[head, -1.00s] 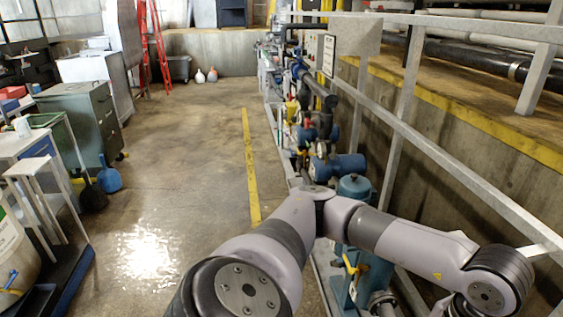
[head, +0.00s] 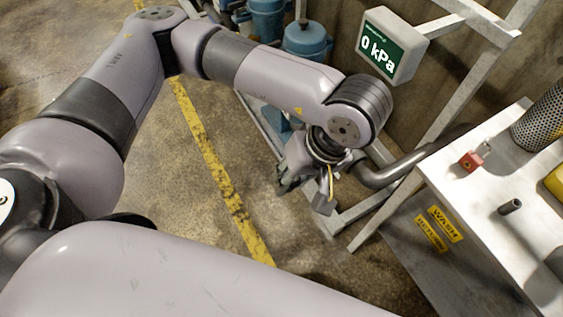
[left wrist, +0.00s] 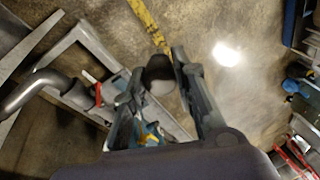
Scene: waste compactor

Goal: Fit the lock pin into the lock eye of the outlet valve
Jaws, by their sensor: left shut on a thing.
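My left gripper (head: 289,181) is low beside the end of a bent grey pipe (head: 400,167), above the floor. In the left wrist view, its fingers (left wrist: 152,70) are closed around a dark, round-ended piece (left wrist: 159,73). I cannot tell whether this is the lock pin. A thin yellow strip (head: 330,182) and a small grey block show beside the gripper, perhaps part of the outlet valve. The pipe also shows in the left wrist view (left wrist: 30,92), with a red part (left wrist: 97,95) near its end. I cannot make out the lock eye. My right gripper is out of view.
A white table (head: 447,178) at right holds a red padlock (head: 471,161), a short dark tube (head: 510,207) and a perforated cylinder (head: 543,118). A display reading 0 kPa (head: 383,46) stands behind. Grey frame rails flank the pipe. Floor at left is open.

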